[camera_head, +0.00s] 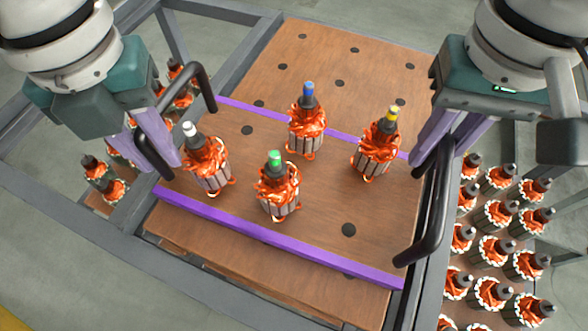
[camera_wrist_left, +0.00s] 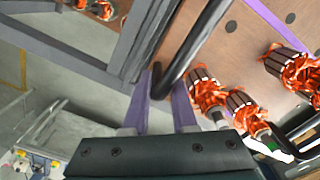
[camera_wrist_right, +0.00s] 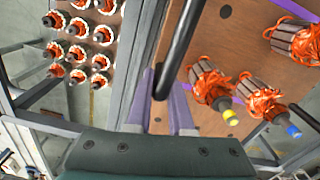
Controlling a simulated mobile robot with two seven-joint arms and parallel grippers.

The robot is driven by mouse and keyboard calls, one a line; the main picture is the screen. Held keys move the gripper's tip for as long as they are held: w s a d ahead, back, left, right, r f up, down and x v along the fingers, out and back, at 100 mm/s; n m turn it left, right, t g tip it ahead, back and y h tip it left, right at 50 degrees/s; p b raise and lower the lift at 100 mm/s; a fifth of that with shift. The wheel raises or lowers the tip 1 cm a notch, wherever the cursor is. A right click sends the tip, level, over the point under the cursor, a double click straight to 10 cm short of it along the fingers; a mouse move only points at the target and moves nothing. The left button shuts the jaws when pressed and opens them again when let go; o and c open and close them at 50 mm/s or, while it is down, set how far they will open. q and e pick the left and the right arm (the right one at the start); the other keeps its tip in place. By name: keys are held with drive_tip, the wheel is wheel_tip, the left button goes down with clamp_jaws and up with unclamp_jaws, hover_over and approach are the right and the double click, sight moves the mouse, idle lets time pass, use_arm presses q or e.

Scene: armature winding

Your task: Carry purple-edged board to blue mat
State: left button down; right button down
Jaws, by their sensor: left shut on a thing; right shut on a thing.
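The purple-edged board (camera_head: 320,215) is a brown wooden plate with dark holes, two purple strips and a black bar handle at each side. Four armatures stand on it, with white-tipped (camera_head: 208,160), blue-tipped (camera_head: 306,122), green-tipped (camera_head: 277,188) and yellow-tipped (camera_head: 378,146) shafts. My left gripper (camera_head: 152,152) is shut on the board's left handle; the left wrist view shows the black bar between its purple fingers (camera_wrist_left: 160,98). My right gripper (camera_head: 428,152) is shut on the right handle (camera_head: 432,215), also seen between its fingers in the right wrist view (camera_wrist_right: 166,92). No blue mat shows.
A grey metal frame (camera_head: 90,225) surrounds the board. More brown board surface lies behind (camera_head: 335,60) and below it (camera_head: 260,290). Many armatures stand at the right (camera_head: 500,240) and several at the left (camera_head: 112,188). Grey floor lies beyond the frame.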

use_arm(q)
drive_tip(key=shift+a+r, duration=0.15)
drive_tip(key=shift+a, duration=0.25)
use_arm(e)
drive_tip(key=shift+d+r, duration=0.1)
drive_tip(key=shift+d, duration=0.3)
